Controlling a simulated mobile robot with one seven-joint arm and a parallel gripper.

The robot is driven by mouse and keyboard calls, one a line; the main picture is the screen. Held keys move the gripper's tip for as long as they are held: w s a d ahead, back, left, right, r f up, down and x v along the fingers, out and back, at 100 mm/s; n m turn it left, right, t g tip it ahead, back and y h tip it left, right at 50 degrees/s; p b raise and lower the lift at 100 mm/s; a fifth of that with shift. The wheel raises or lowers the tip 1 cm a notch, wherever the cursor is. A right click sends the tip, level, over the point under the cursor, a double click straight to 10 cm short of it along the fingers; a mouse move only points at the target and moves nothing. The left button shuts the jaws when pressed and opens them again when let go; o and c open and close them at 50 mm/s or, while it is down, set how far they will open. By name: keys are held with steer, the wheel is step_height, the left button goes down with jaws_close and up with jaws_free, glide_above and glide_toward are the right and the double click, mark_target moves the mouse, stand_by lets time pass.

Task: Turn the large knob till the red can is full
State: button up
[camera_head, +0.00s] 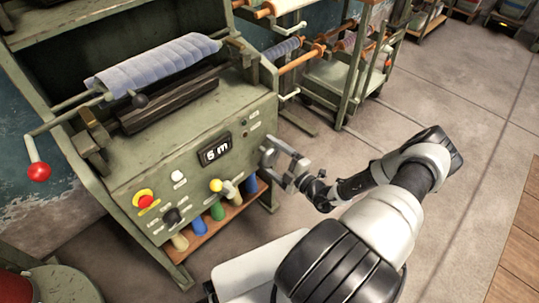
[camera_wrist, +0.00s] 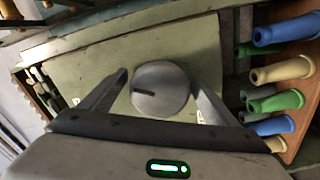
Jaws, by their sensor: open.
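A large round grey knob (camera_wrist: 161,88) with a short dark mark on its face sits on a green panel in the wrist view. My gripper (camera_wrist: 160,77) is open, with one finger on each side of the knob. Small gaps show between the fingers and the knob. In the head view my gripper (camera_head: 272,153) is at the right end of the green machine (camera_head: 190,155), and I cannot make out the knob clearly there. A red round thing (camera_head: 14,287) is cut off at the bottom left corner; I cannot tell whether it is the red can.
Coloured cones (camera_wrist: 284,100) lie on a low shelf. A red-balled crank (camera_head: 39,172) sticks out left. A wheeled rack (camera_head: 345,80) stands behind; floor at right is clear.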

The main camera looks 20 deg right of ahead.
steer(key=p+v, duration=0.2)
steer(key=v, duration=1.5)
steer(key=shift+s, duration=0.15)
